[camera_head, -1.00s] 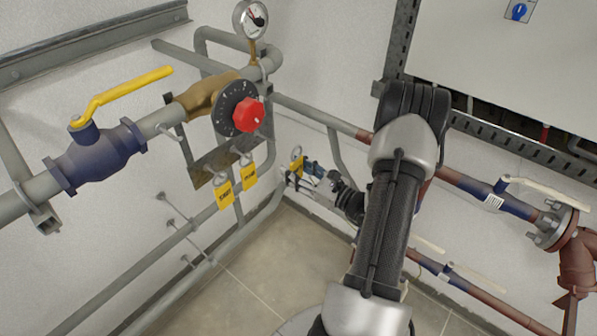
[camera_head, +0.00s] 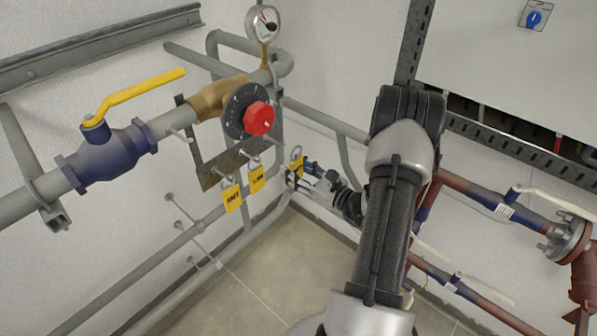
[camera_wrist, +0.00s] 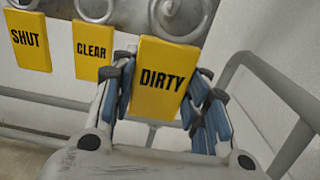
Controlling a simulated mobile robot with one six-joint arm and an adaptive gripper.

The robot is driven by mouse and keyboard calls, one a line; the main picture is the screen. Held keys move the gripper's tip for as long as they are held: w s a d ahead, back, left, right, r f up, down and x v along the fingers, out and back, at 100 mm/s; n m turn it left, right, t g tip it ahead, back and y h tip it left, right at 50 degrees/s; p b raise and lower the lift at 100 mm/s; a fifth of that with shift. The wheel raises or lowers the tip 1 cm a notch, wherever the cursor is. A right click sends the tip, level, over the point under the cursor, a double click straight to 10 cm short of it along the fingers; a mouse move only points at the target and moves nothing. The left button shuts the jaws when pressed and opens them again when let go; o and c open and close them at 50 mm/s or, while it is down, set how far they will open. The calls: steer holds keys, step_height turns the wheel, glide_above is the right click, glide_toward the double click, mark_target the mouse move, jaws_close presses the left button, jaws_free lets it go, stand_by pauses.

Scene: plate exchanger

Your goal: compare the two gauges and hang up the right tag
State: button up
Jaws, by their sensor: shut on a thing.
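My gripper (camera_head: 306,170) is shut on a yellow tag reading DIRTY (camera_wrist: 162,78), with the blue-padded fingers at both sides of it. In the head view this tag (camera_head: 296,164) hangs upright, right of the metal plate (camera_head: 218,168). Its grey ring shows above it; I cannot tell whether the ring touches a hook. One round gauge (camera_head: 264,22) shows; no second gauge is visible.
A black dial with a red knob (camera_head: 259,118) sits above the plate. A blue valve (camera_head: 110,158) with a yellow lever (camera_head: 133,93) is at left. Grey pipes run along the wall; red-brown pipes (camera_head: 465,187) are at right below a white cabinet (camera_head: 520,60).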

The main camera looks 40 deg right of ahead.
steer(key=w+b, duration=0.1)
steer(key=w, duration=0.5)
steer(key=shift+w+a, duration=0.25)
stand_by(1.3)
steer(key=shift+w, duration=0.2)
steer(key=shift+s, duration=0.15)
steer(key=shift+s+d+r, duration=0.15)
steer(key=shift+s, duration=1.85)
steer(key=shift+s+d+r, duration=0.1)
steer(key=shift+s+d, duration=0.05)
steer(key=shift+s, duration=1.8)
